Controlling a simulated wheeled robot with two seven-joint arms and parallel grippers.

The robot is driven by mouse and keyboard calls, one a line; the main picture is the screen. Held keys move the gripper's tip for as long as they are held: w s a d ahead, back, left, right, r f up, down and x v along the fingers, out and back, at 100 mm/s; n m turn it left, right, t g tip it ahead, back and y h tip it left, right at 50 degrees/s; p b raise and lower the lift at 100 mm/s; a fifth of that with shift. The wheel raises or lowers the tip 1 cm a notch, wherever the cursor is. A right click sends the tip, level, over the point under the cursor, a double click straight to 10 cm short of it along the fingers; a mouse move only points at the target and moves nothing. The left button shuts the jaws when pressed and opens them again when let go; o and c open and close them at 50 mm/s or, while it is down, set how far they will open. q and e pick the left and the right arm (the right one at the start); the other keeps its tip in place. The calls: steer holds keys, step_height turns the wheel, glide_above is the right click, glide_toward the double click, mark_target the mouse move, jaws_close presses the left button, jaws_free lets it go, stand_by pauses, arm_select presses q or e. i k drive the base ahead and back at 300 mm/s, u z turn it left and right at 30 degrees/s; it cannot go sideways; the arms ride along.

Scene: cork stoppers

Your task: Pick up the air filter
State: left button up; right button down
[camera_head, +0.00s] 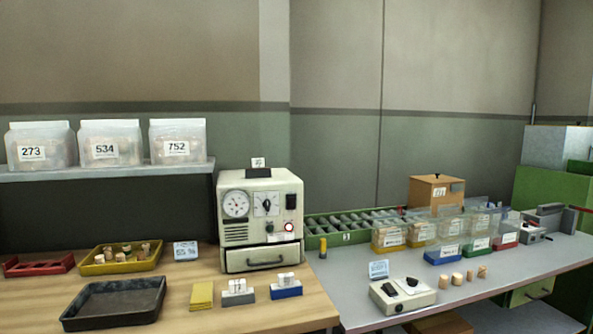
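I cannot tell for sure which object is the air filter; nothing in view carries a readable label with that name. A cream machine (261,222) with a round dial, a knob and a front drawer stands at the back of the wooden bench. In front of it lie a flat yellow block (202,295), a grey block (238,297) with small white pieces on top, and a blue block (286,291) with similar white pieces. Neither of my grippers shows in the head view.
The wooden bench (190,273) also holds a black tray (114,303), a yellow tray (120,259) with corks and a red rack (39,265). The grey bench (375,277) carries clear bins, a roller track (350,226), a small device (403,295) and loose corks (457,279).

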mark_target(257, 163)
steer(key=z, duration=1.45)
steer(key=i, duration=1.55)
steer(key=u, duration=1.65)
